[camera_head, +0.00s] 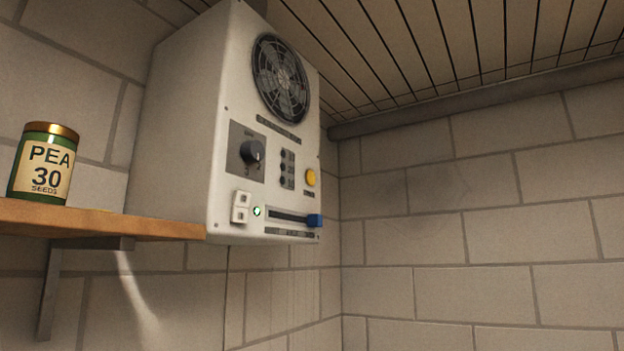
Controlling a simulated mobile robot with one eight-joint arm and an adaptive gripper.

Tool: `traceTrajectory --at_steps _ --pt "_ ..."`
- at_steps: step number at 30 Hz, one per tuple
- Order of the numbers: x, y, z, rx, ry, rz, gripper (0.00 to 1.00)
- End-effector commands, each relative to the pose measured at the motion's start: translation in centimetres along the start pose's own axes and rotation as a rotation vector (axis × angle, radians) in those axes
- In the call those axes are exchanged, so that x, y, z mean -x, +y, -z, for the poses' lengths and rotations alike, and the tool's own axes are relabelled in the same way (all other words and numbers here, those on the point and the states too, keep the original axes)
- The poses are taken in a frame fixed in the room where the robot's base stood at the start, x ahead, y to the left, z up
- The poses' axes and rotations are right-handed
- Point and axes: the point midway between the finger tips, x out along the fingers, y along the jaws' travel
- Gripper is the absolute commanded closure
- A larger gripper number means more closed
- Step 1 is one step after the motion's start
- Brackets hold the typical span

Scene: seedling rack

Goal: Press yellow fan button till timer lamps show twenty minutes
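A white fan unit (180,130) is mounted high at the corner of a block wall, beside a wooden shelf. On its front, the round yellow button (311,177) sits at the right, below the dark fan grille (281,79). Left of the button is a column of small round timer lamps (283,168) with labels too small to read. The lamps look dark. My gripper is not in view, and nothing touches the button.
A PEA 30 seed can (43,164) stands on the wooden shelf (100,221). Space right of the unit is clear.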

Motion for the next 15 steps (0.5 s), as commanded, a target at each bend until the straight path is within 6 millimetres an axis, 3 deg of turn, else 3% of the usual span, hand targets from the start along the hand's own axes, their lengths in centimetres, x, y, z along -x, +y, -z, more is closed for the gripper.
traceTrajectory --at_steps 1,5,6,15 --pt "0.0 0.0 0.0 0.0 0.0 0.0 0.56" --pt "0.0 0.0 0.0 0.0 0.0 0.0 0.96" --pt "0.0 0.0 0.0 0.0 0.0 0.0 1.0" --pt "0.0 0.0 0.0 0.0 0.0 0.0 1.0"
